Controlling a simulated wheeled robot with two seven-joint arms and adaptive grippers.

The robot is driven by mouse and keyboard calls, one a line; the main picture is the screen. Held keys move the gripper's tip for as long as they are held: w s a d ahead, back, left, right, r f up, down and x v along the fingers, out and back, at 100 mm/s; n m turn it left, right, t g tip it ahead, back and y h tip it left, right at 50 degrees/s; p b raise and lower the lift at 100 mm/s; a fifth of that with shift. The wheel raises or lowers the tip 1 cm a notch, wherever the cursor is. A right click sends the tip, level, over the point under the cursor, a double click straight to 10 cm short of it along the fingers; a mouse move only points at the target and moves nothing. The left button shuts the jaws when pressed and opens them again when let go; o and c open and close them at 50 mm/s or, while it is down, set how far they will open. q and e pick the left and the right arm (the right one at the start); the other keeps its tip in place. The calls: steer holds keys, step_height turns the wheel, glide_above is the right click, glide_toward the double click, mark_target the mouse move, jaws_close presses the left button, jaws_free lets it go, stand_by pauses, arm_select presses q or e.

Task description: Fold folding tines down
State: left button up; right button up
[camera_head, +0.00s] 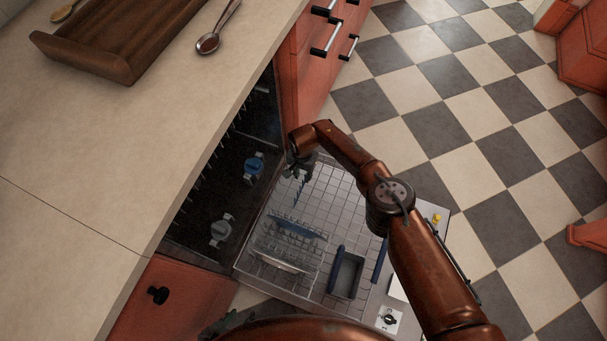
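The open dishwasher's lower rack (335,205) is a grey wire grid over the lowered door. Rows of thin tines (298,228) show in its near-left part, with another row (282,260) closer to me. A few upright bluish tines (299,190) stand just below my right gripper (302,166). That gripper is at the rack's far-left end, small and dark, and its fingers are partly hidden by my wrist; I cannot tell whether it touches the tines. My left gripper (228,322) shows partly at the bottom edge, outside the rack, with its fingers unclear.
A blue-grey cutlery basket (346,272) sits in the rack's near right. The counter (110,150) bears a wooden tray (125,40) and a spoon (210,40). Red drawers (315,60) stand beyond the dishwasher. The checkered floor (480,110) at right is clear.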

steer(key=shift+d+f, duration=0.1)
steer(key=shift+f, duration=0.85)
steer(key=shift+c, duration=0.4)
jaws_close()
